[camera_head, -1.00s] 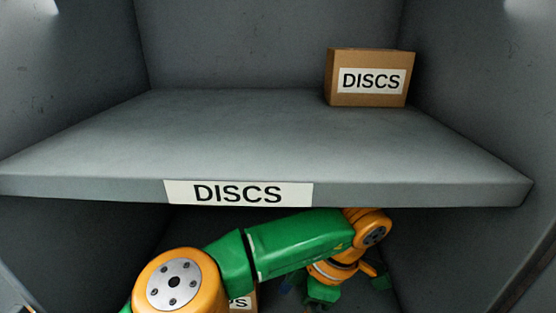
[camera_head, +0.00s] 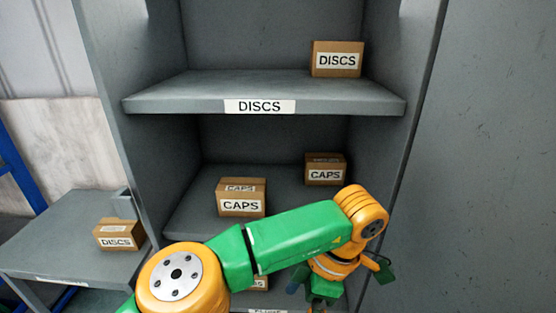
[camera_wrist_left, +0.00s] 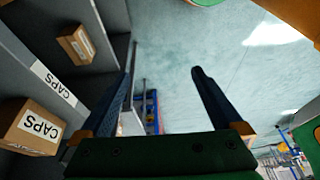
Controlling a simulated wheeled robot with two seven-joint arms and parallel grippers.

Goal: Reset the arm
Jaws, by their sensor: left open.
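My left arm, green and orange, comes in from the lower left of the head view and bends at an orange joint in front of the shelf unit. My left gripper (camera_head: 312,292) hangs below that joint, partly cut off by the bottom edge. In the left wrist view its two dark fingers (camera_wrist_left: 163,75) are spread apart with nothing between them. Boxes labelled CAPS (camera_wrist_left: 30,128) sit on a shelf at the left of that view, clear of the fingers. My right gripper is not in view.
The upper DISCS shelf (camera_head: 180,98) holds a DISCS box (camera_head: 337,59). The shelf below holds two CAPS boxes (camera_head: 241,198) (camera_head: 326,169). A DISCS box (camera_head: 118,235) stands on a grey table (camera_head: 60,255) at left. Part of another box shows behind my arm.

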